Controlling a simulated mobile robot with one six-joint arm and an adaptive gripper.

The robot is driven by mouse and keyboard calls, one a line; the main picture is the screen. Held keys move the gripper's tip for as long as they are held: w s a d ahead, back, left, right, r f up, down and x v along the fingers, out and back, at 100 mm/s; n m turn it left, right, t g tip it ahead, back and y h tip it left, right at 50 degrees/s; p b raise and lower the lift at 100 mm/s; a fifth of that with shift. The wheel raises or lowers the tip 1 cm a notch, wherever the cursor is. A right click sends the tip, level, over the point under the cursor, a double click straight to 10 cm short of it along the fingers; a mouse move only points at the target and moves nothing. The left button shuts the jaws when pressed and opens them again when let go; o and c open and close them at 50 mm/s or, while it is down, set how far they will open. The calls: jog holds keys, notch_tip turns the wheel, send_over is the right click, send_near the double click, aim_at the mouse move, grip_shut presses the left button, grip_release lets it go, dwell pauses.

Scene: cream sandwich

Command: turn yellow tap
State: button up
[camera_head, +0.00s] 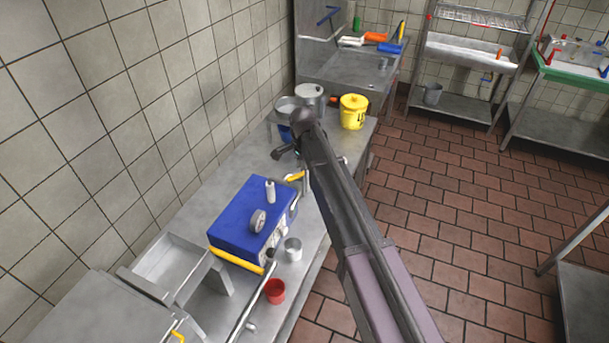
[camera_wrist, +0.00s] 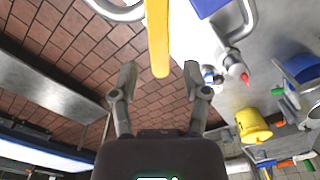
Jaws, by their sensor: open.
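My gripper (camera_wrist: 160,78) is open, its two fingers apart in the wrist view. A yellow handle (camera_wrist: 157,38), which looks like the yellow tap, reaches down from the top of that view. Its lower end shows between the fingertips; I cannot tell whether it touches them. In the head view, a yellow handle (camera_head: 294,176) shows at the far end of the blue machine (camera_head: 240,217), partly behind my arm. My gripper (camera_head: 282,153) is just beyond it, partly hidden by my wrist. Another yellow tap (camera_head: 178,337) shows at the lower left edge.
A yellow bucket (camera_head: 353,112) and metal pots (camera_head: 310,97) stand at the counter's far end. A yellow bar (camera_head: 236,260) runs along the blue machine's near side. A red cup (camera_head: 275,291) and a metal cup (camera_head: 293,249) stand nearby. The tiled floor right of my arm is clear.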

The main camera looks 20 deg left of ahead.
jog(key=shift+f+b, duration=0.3)
jog(key=shift+f, duration=0.25)
